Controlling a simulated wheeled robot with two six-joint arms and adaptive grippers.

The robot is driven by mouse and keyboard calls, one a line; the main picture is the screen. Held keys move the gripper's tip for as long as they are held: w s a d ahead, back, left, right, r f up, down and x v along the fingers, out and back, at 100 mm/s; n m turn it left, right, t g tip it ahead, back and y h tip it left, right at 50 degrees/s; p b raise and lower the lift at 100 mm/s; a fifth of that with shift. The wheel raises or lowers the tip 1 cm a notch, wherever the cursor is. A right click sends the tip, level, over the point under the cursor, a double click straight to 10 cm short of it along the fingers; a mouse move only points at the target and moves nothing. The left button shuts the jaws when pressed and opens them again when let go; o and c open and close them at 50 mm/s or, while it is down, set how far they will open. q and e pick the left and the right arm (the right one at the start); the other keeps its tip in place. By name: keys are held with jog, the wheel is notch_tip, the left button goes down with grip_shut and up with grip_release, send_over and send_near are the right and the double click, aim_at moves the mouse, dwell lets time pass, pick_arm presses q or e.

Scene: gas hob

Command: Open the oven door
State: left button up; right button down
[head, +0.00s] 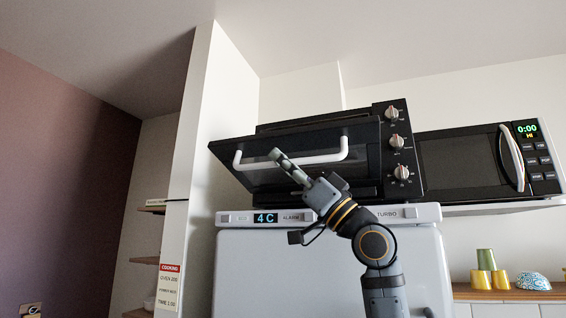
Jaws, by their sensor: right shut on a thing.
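The black oven (393,185) stands on top of a white fridge, with a column of knobs on its right side. Its door (222,154) is tilted outward from the top, partly open. A white bar handle (325,157) runs across the door's front. My right gripper (277,157) is at the left half of the handle and shut on it; my arm comes up from below right. My gripper and wrist hide part of the handle and the lower door. My left gripper is not in view.
The white fridge (260,270) below has a display strip on top. A microwave (460,165) stands just right of the oven. A white wall panel (205,110) rises close on the left. Cups (482,279) and a patterned bowl (533,281) sit on a counter at lower right.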

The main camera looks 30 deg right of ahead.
jog(key=c, duration=1.4)
grip_release()
jog(key=shift+d, duration=0.1)
jog(key=shift+o, duration=0.2)
jog(key=shift+s, duration=0.1)
jog(key=shift+s+d+f, duration=0.1)
jog(key=shift+d+f, duration=0.1)
jog(key=shift+f, duration=0.1)
jog(key=v, duration=0.6)
jog(key=shift+s+f, duration=0.2)
jog(key=shift+s, duration=0.1)
jog(key=shift+d, duration=0.1)
